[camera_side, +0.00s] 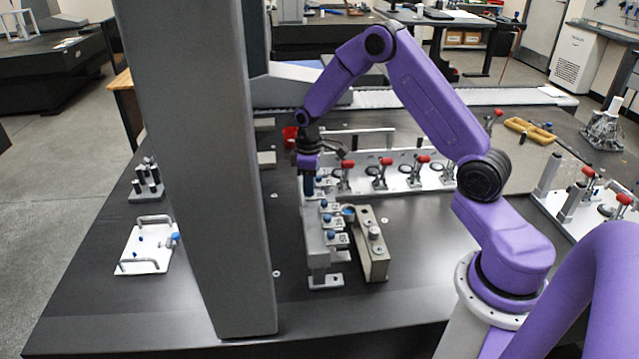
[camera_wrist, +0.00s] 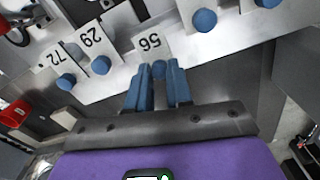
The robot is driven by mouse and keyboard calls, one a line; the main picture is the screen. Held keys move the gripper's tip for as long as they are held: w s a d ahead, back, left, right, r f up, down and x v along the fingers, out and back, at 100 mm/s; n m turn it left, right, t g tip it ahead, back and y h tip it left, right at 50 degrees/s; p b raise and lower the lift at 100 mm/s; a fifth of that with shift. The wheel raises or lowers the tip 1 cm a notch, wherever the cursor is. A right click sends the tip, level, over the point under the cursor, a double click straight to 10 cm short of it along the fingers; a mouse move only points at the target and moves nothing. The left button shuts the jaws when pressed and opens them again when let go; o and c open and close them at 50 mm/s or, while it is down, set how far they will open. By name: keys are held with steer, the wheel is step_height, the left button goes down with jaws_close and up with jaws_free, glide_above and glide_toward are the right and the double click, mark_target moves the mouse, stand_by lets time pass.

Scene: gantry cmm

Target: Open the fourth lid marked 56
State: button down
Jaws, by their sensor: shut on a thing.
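The white lid marked 56 (camera_wrist: 151,42) is at the middle of the wrist view, with a small blue knob (camera_wrist: 158,69) at its near edge. My gripper (camera_wrist: 159,72) has its two blue fingers on either side of this knob and is shut on it. In the side view my gripper (camera_side: 308,186) points down at the far end of the grey lidded block (camera_side: 314,240), where the fingers hide the held lid. I cannot tell whether this lid is tilted up.
Lids marked 29 (camera_wrist: 90,38) and 72 (camera_wrist: 57,57) lie left of it in the wrist view. More blue knobs (camera_wrist: 204,20) are to the right. A grey block (camera_side: 371,250) stands close beside the lidded block. Red-handled clamps (camera_side: 380,172) stand behind on a white plate.

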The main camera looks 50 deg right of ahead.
steer(key=shift+w+a, duration=0.4)
steer(key=c, duration=1)
jaws_free()
steer(key=shift+r, duration=0.1)
step_height(320, 180, up, 17)
steer(key=shift+r, duration=0.15)
